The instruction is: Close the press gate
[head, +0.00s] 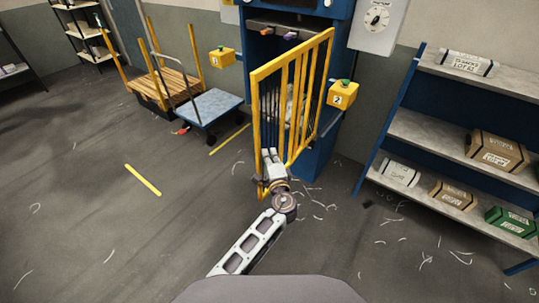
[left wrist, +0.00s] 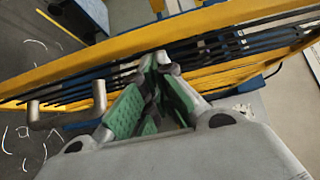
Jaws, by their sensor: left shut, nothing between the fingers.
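The yellow barred press gate (head: 291,100) stands in front of the blue press (head: 262,50) in the head view. It is swung out at an angle, with a gap between its left edge and the press. My left gripper (head: 269,157) is at the gate's lower left part, its fingers shut and empty. In the left wrist view the fingertips (left wrist: 161,65) point at the gate's yellow frame and dark bars (left wrist: 225,48), very near or touching; I cannot tell which. A metal handle (left wrist: 90,103) on the gate shows left of the fingers. My right gripper is not in view.
Yellow button boxes (head: 222,57) and (head: 343,95) flank the press. A blue shelf with boxes (head: 497,150) stands at the right. A blue cart (head: 211,106) and a wooden cart (head: 165,84) stand at the left. The floor in front is open, with scattered pale strands.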

